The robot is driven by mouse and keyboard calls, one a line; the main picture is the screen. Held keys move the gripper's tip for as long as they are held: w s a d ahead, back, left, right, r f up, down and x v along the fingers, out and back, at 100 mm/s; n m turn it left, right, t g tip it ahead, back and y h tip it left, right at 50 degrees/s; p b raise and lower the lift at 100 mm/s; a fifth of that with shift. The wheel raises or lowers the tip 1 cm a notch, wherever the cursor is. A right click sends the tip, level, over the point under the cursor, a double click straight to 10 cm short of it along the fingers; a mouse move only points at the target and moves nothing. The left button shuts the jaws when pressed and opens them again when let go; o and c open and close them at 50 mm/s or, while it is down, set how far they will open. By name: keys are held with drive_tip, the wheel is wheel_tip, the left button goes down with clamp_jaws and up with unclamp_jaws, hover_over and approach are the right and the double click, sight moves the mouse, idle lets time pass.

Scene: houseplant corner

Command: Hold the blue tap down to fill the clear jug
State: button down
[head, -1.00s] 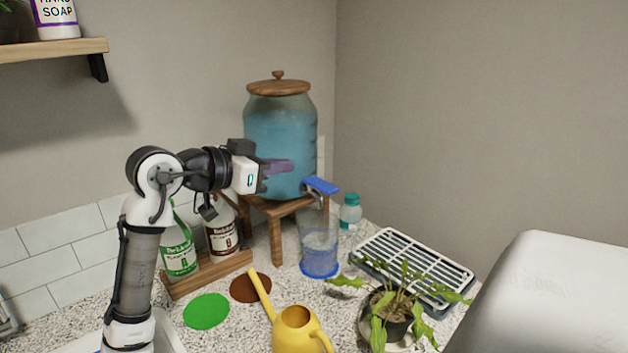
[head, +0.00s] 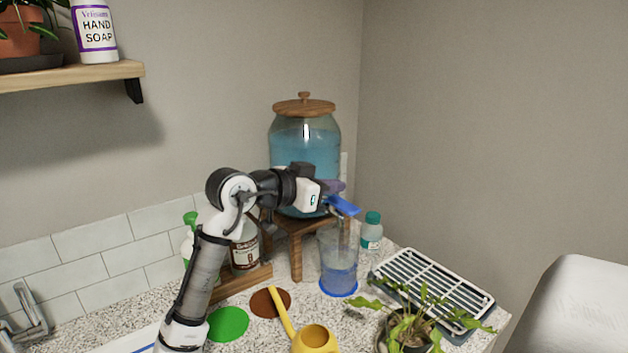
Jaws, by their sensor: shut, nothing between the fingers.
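The blue tap (head: 344,206) sticks out from the lower front of the glass dispenser (head: 306,144), which holds blue water under a wooden lid. The clear jug (head: 338,262) stands upright on the counter below the tap, with blue water in its lower part and a blue base. My gripper (head: 336,187) is shut and empty, its purplish fingers just above the tap's lever. Whether they touch the lever, I cannot tell. My wrist hides the dispenser's lower left part.
A yellow watering can (head: 314,340), a potted plant (head: 408,325) and a drying rack (head: 432,285) stand in front and to the right. A teal-capped bottle (head: 371,232) is right of the jug. Bottles on a wooden tray (head: 245,282) stand behind my arm.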

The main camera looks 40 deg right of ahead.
sight(342, 205)
drive_tip(key=shift+s+d+f+p, duration=0.1)
drive_tip(key=shift+d+f+p, duration=0.2)
drive_tip(key=shift+d+f, duration=0.35)
drive_tip(key=shift+d+f+p, duration=0.3)
drive_tip(key=shift+f+p, duration=0.05)
drive_tip(key=shift+f, duration=0.6)
drive_tip(key=shift+s+d+f+p, duration=0.1)
drive_tip(key=shift+d+f+p, duration=0.2)
drive_tip(key=shift+d+f, duration=0.35)
drive_tip(key=shift+a+f, duration=0.15)
drive_tip(key=shift+f, duration=0.05)
